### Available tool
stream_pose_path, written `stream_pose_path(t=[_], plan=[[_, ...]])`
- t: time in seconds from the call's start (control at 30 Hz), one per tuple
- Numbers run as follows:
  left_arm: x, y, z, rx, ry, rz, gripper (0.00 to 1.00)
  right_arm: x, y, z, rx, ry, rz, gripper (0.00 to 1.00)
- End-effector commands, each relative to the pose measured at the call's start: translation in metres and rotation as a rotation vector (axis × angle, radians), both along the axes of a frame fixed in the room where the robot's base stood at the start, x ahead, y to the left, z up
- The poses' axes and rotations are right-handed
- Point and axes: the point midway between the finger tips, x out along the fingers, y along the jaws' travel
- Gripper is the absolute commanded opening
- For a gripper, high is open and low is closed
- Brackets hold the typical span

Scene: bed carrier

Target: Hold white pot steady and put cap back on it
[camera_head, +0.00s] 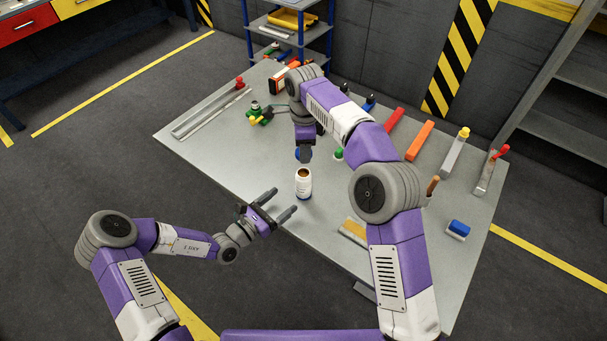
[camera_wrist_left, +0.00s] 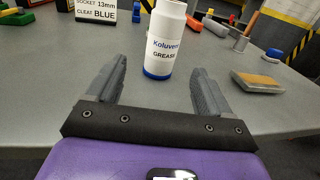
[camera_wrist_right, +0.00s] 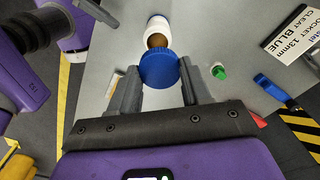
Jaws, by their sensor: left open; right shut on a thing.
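The white pot (camera_head: 303,186) stands upright and uncapped on the grey table, its brown inside showing at the top. In the left wrist view the pot (camera_wrist_left: 164,45) has a "Koluvem grease" label and a blue base band. My left gripper (camera_head: 280,203) is open and empty, low beside the pot, its fingers pointing toward it but apart from it. My right gripper (camera_head: 306,157) is shut on the blue cap (camera_wrist_right: 160,68) above the pot. In the right wrist view the cap sits between the fingertips and partly overlaps the view of the pot (camera_wrist_right: 157,33).
A sign reading "socket 13mm, cleat blue" (camera_wrist_left: 96,10) stands at the back. A brush-like block (camera_head: 355,232) and a blue-topped block (camera_head: 458,229) lie to the right. Several coloured tools line the far right side. The table's front edge is near my left gripper.

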Motion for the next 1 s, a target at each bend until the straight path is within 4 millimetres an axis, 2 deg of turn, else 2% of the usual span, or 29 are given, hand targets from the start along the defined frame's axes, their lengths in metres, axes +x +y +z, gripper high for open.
stream_pose_path(t=[0.27,0.43,0.83,1.0], plan=[[0.0,-0.001,0.0,0.001,0.001,-0.002,0.81,0.0,0.0,-0.001,0.0,0.0,0.0,0.2],[0.008,-0.01,0.0,0.0,-0.001,-0.006,0.81,0.0,0.0,-0.001,0.0,0.0,0.001,0.2],[0.059,-0.062,0.0,0.0,-0.001,-0.006,0.81,0.0,0.0,-0.001,0.0,0.0,0.001,0.2],[0.075,-0.078,0.0,0.001,-0.001,-0.004,0.81,0.0,0.0,-0.001,0.0,0.0,0.001,0.2]])
